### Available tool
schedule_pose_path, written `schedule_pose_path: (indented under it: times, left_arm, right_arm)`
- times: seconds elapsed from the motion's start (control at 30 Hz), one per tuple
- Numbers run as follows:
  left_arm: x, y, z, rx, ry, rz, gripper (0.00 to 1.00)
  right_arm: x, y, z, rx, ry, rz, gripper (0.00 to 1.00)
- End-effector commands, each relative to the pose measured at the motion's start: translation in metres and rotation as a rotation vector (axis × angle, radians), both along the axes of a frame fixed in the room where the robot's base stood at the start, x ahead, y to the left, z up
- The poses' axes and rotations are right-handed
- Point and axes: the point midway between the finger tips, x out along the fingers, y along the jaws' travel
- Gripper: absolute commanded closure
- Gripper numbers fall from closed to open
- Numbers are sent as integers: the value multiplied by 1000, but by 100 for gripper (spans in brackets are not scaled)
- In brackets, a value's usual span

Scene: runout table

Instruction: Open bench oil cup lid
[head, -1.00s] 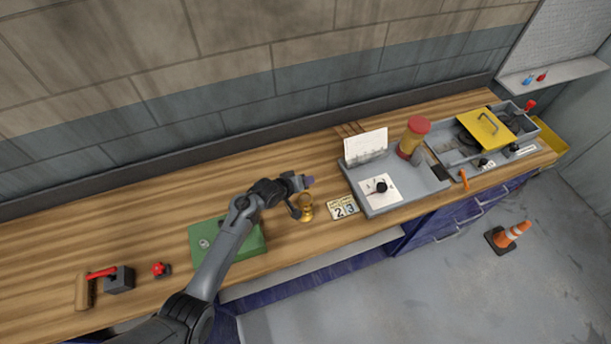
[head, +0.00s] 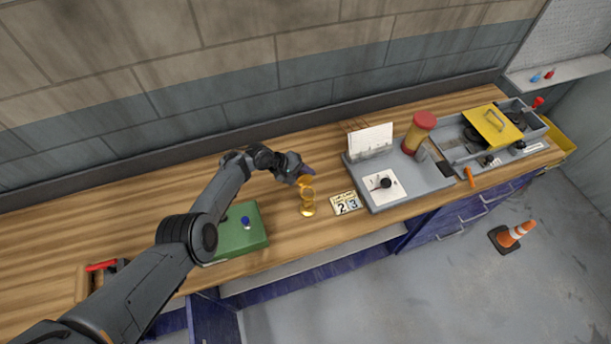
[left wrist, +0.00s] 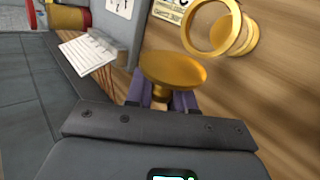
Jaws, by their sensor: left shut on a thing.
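The brass oil cup (head: 308,209) stands on the wooden bench, left of the number cards. In the left wrist view its round open ring (left wrist: 211,27) shows at the top. The brass lid (left wrist: 174,70) is a round disc apart from the ring in that view. My left gripper (left wrist: 161,97) has its purple fingers shut on the stem under the disc. In the head view the gripper (head: 306,174) is just above and behind the cup, and the small lid (head: 304,182) is partly hidden there. My right gripper is not in view.
A green box (head: 238,236) with a blue knob lies left of the cup, partly behind my arm. The number cards (head: 346,203) lie close on its right. A grey plate (head: 416,184) carries a red-capped jar (head: 419,132). Bare bench lies behind the cup.

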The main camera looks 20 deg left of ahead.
Motion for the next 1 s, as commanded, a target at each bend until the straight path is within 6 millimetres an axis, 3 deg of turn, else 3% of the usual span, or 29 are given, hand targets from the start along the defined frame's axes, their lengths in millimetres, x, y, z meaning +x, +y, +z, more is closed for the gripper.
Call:
schedule_pose_path:
  times: [0.53,0.57,0.7,1.0]
  left_arm:
    - [1,2,-2,-14,19,5,100]
    - [0,2,-2,-14,18,5,76]
    - [0,1,-2,-14,18,4,55]
    - [0,2,-1,-14,18,3,55]
  right_arm:
    - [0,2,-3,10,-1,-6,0]
    - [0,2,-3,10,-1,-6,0]
    - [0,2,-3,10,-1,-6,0]
    - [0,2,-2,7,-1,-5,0]
